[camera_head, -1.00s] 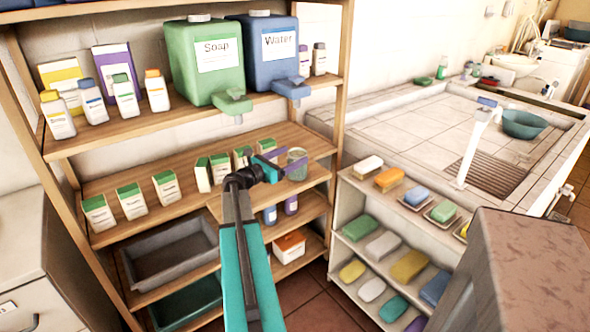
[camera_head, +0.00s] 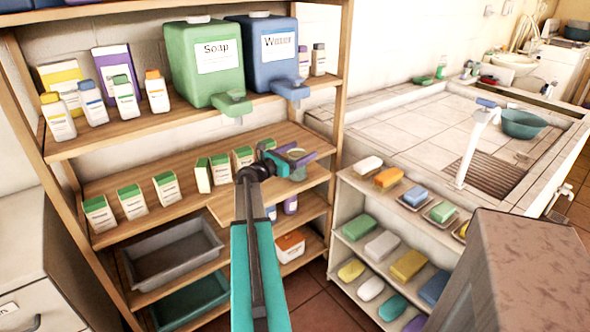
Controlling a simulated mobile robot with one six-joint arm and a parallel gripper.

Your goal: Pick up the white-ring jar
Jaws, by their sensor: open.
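The glass jar (camera_head: 298,173) with a pale ring at its top stands near the right end of the middle wooden shelf. It is small and partly hidden by my gripper. My gripper (camera_head: 297,156) is open at the jar, with its purple fingers around the jar's upper part, one on the far side and one on the near right. I cannot tell whether the fingers touch the glass.
Several green-and-white cartons (camera_head: 165,189) stand left of my gripper on the same shelf (camera_head: 150,180). The green soap dispenser (camera_head: 205,65) and blue water dispenser (camera_head: 277,60) stand above. A wooden shelf post (camera_head: 340,90) is close on the right.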

